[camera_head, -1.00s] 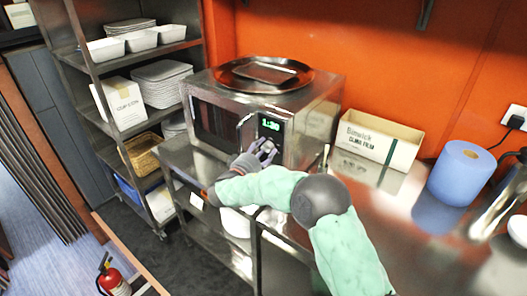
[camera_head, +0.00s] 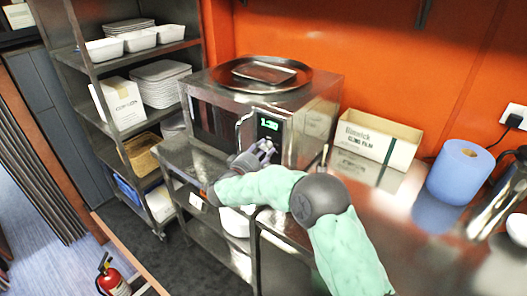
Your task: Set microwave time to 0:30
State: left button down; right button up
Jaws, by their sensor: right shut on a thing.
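The steel microwave (camera_head: 318,125) stands on the steel counter with its front turned toward the lower left. Its green display (camera_head: 269,124) seems to read 1:30, though the digits are small and blurred. My right gripper (camera_head: 266,150) is at the control panel just below the display, shut on the microwave dial. The fingers hide most of the dial. The door handle (camera_head: 240,132) is just left of the gripper, and the door looks closed. My left gripper is out of view.
A round tray (camera_head: 300,80) lies on top of the microwave. A cling film box (camera_head: 375,141) and a blue roll (camera_head: 460,172) stand on the counter to the right. A shelf rack (camera_head: 108,123) with dishes is at the left.

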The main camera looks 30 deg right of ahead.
jog(key=shift+w+a+r, duration=0.1)
jog(key=shift+w+r, duration=0.05)
jog(key=shift+r, duration=0.1)
jog(key=shift+r+n, duration=0.1)
jog(key=shift+n, duration=1.1)
jog(key=shift+n+y, duration=0.3)
jog(key=shift+n, duration=0.9)
jog(key=n+p, duration=0.1)
jog(key=n, duration=0.2)
jog(key=shift+w+g, duration=0.1)
jog(key=shift+g, duration=0.3)
jog(key=shift+a+n+p, duration=0.1)
jog(key=shift+n+p, duration=0.7)
jog(key=shift+n, duration=0.7)
jog(key=shift+f, duration=0.2)
